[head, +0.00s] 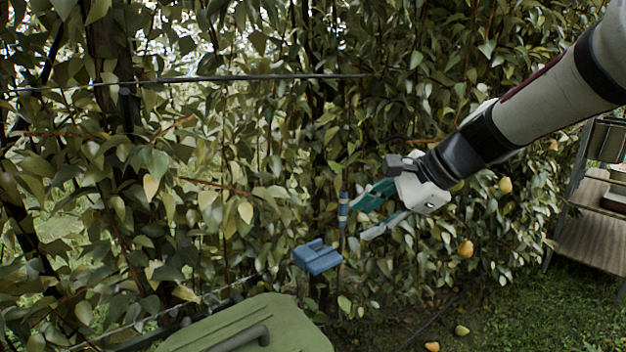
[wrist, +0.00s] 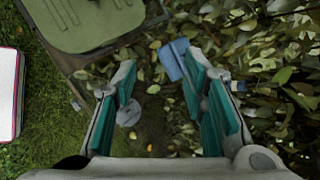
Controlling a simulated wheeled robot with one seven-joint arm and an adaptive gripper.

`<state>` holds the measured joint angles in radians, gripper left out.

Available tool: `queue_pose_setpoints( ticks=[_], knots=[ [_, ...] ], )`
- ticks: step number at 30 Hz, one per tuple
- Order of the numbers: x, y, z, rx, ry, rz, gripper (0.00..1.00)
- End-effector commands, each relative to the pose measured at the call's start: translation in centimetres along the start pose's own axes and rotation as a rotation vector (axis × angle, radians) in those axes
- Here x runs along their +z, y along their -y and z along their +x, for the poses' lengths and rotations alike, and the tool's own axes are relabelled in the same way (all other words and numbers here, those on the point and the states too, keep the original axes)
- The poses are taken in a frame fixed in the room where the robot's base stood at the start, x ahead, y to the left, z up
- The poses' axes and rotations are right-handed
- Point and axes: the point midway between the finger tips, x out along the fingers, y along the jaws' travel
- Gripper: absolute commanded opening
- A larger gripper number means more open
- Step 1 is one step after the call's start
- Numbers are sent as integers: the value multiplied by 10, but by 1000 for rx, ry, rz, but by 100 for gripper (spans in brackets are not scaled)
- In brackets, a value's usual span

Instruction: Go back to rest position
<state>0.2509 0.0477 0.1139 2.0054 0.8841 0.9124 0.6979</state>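My gripper (head: 362,212) is at the right of centre in the head view, held out in front of the leafy pear hedge (head: 240,130). Its teal-padded fingers are spread apart. In the wrist view my gripper (wrist: 160,78) is open, with nothing held between the fingers; grass and leaves show through the gap. A yellow pear (head: 465,249) hangs in the leaves below and right of my gripper, and another pear (head: 505,185) hangs higher to the right, both apart from the fingers.
A blue block-like part (head: 317,257) is just below and left of the fingertips; it also shows in the wrist view (wrist: 173,60). A green lid (head: 245,328) is at the bottom. Pears lie on the ground (head: 461,330). A shelf rack (head: 592,236) stands at right.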

Motion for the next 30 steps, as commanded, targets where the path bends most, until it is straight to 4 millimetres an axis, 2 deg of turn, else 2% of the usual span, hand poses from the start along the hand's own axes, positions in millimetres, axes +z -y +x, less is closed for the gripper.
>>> queue_pose_setpoints(
  ticks=[1,3,9,15,18,21,24,30],
  knots=[
    [14,-19,-14,30,-31,-106,39],
    [25,-47,-29,82,-74,-258,39],
    [41,-128,-74,236,-187,-678,39],
    [38,-202,-114,402,-280,-1065,39],
    [32,-230,-130,475,-313,-1216,39],
    [26,-250,-140,533,-334,-1324,39],
    [22,-260,-145,567,-347,-1384,39],
    [20,-264,-147,583,-351,-1410,39]
  ],
)
